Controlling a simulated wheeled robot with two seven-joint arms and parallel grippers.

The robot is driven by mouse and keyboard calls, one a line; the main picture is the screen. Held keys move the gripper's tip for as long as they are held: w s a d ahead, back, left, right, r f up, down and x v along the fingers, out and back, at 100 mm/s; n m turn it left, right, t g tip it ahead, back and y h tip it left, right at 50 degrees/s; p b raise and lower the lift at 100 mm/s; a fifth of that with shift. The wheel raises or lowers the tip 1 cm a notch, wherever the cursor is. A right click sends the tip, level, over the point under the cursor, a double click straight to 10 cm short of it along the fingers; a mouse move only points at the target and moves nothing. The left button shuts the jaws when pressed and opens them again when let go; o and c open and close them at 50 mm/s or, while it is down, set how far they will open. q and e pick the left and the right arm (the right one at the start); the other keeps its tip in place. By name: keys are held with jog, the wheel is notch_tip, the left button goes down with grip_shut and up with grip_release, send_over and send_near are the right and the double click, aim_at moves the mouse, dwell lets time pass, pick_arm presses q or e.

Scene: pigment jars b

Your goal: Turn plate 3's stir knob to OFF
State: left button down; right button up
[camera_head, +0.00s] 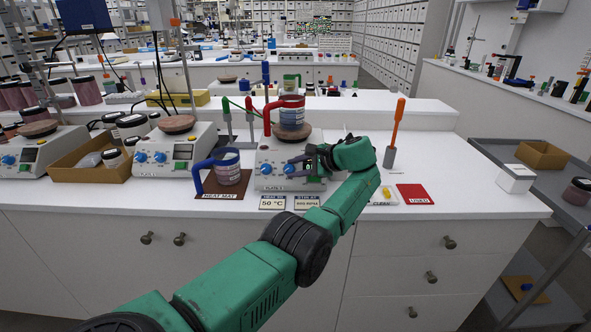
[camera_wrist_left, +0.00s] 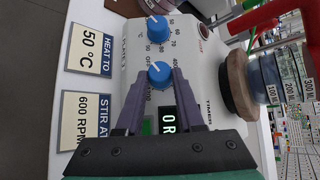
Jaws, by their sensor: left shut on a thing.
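Plate 3 (camera_head: 262,158) is a white hot plate in the middle of the bench, with two blue knobs on its front. Its stir knob (camera_wrist_left: 159,70) sits between the two purple-grey fingertips of my left gripper (camera_wrist_left: 162,80), which is shut on it. The heat knob (camera_wrist_left: 157,28) is beside it, untouched. A display (camera_wrist_left: 168,121) below the stir knob reads 0 and part of an R; a finger hides the rest. In the head view my left gripper (camera_head: 298,162) reaches the plate's front from the right and partly covers it. My right gripper is not in view.
A red-handled beaker (camera_head: 291,118) stands on plate 3. A blue-handled jar (camera_head: 228,174) is on the brown heat mat (camera_head: 212,189) to the left. Cards reading 50 °C (camera_head: 272,202) and 600 RPM (camera_head: 306,202) lie in front. An orange-handled tool (camera_head: 397,125) stands to the right.

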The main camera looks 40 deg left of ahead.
pick_arm(q)
jog(key=shift+f, duration=0.1)
dwell(0.3)
jog(key=c, duration=0.5)
grip_release()
jog(key=p+v, duration=0.4)
jog(key=v, duration=1)
jog(key=shift+d+r+p, duration=0.15)
jog(key=shift+r+p, duration=0.15)
